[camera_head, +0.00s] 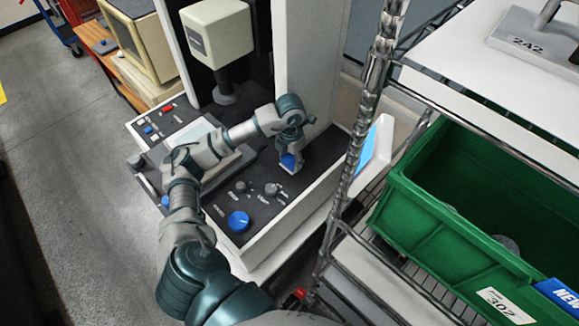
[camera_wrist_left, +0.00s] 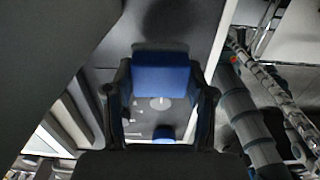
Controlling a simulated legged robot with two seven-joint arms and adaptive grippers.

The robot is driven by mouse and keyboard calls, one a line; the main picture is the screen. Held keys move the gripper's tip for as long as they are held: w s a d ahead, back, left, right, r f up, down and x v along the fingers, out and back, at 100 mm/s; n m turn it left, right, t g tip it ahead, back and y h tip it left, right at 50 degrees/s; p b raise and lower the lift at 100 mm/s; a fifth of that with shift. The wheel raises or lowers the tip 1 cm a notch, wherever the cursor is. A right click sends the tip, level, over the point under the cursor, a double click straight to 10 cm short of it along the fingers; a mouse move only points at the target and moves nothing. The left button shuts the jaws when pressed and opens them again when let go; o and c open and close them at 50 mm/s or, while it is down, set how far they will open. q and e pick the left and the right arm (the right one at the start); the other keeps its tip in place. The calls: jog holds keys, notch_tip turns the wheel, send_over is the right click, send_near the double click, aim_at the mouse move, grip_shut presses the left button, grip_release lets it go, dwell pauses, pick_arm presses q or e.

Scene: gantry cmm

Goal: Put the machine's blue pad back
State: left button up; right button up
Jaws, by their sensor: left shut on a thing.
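The blue pad (camera_wrist_left: 161,80) is held between the fingers of my left gripper (camera_wrist_left: 163,98) in the left wrist view. In the head view my left gripper (camera_head: 291,162) points down over the right part of the machine's dark panel (camera_head: 258,213), and a bit of blue pad (camera_head: 288,160) shows at its fingers. I cannot tell whether the pad touches the panel. A large blue knob (camera_head: 238,221) sits on the panel's front part. My right gripper is in neither view.
A wire shelf post (camera_head: 368,100) stands close right of the arm. A green bin (camera_head: 440,215) is on that shelf. A screen (camera_head: 375,150) stands behind the post. The machine's cream head (camera_head: 217,35) hangs above the panel. Floor at left is clear.

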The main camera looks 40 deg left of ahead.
aim_at(288, 157)
pick_arm(q)
jog(key=shift+a+f, duration=0.15)
jog(key=shift+f, duration=0.55)
jog(key=f, duration=0.1)
jog(key=a+f, duration=0.1)
jog(key=f, duration=0.2)
jog(key=shift+a, duration=0.25)
jog(key=shift+s+d+r, duration=0.1)
jog(key=o, duration=0.8)
jog(key=shift+d, duration=0.2)
jog(key=o, duration=0.3)
jog(key=shift+d, duration=0.2)
jog(key=shift+d+r, duration=0.15)
jog(key=shift+r, duration=0.15)
jog(key=shift+a+r, duration=0.3)
jog(key=shift+r, duration=0.05)
notch_tip(288, 157, up, 9)
jog(key=shift+f, duration=0.15)
jog(key=shift+d+r+p, duration=0.2)
jog(key=shift+r+p, duration=0.2)
jog(key=shift+r, duration=0.8)
jog(key=shift+a, duration=0.1)
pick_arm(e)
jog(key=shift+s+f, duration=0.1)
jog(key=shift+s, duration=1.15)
pick_arm(q)
jog(key=shift+a+f, duration=0.15)
jog(key=shift+a, duration=0.05)
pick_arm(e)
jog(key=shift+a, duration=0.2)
